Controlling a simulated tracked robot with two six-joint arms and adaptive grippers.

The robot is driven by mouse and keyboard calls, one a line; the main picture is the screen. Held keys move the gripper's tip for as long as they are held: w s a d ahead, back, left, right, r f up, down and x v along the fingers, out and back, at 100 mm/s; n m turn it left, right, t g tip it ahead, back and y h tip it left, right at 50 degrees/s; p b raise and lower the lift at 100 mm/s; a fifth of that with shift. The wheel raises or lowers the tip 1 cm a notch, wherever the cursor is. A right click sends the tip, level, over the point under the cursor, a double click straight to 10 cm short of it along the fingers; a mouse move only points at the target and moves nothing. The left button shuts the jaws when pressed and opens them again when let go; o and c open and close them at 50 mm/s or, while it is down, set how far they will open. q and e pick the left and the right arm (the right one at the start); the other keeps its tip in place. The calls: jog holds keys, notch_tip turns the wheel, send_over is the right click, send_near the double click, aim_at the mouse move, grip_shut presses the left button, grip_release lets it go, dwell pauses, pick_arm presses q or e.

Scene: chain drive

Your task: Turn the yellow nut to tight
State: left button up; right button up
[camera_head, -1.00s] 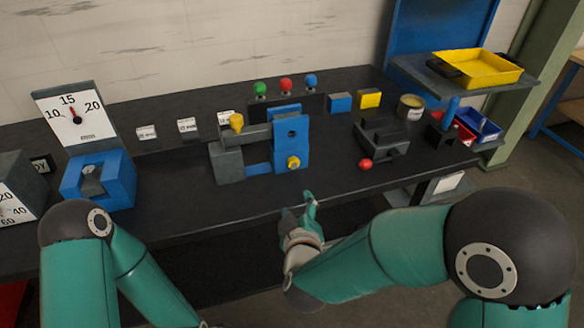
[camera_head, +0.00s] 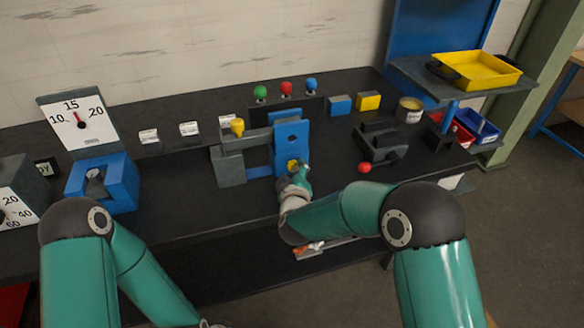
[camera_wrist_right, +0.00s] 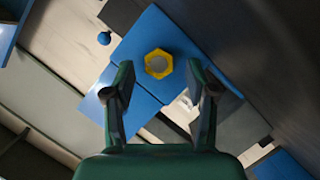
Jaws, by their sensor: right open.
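The yellow nut (camera_head: 292,165) sits low on the front of the blue plate (camera_head: 291,134) of the chain drive. My right gripper (camera_head: 298,176) is just in front of it and partly covers it in the head view. In the right wrist view the yellow nut (camera_wrist_right: 158,64) shows as a hexagonal ring on the blue face. My right gripper (camera_wrist_right: 160,100) is open there, one finger to each side, with the nut ahead between and slightly beyond the tips. I cannot tell whether it touches the nut. My left gripper is not clearly visible; only my left arm shows.
A yellow knob (camera_head: 237,127) stands on the grey block left of the plate. A red ball (camera_head: 364,168) lies by a dark fixture (camera_head: 382,142) to the right. A dial gauge (camera_head: 80,120) stands at left. Green, red and blue knobs line the back.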

jog(key=shift+w+f, duration=0.2)
jog(key=shift+w, duration=0.5)
jog(key=shift+c, duration=0.3)
grip_shut()
jog(key=shift+a, duration=0.15)
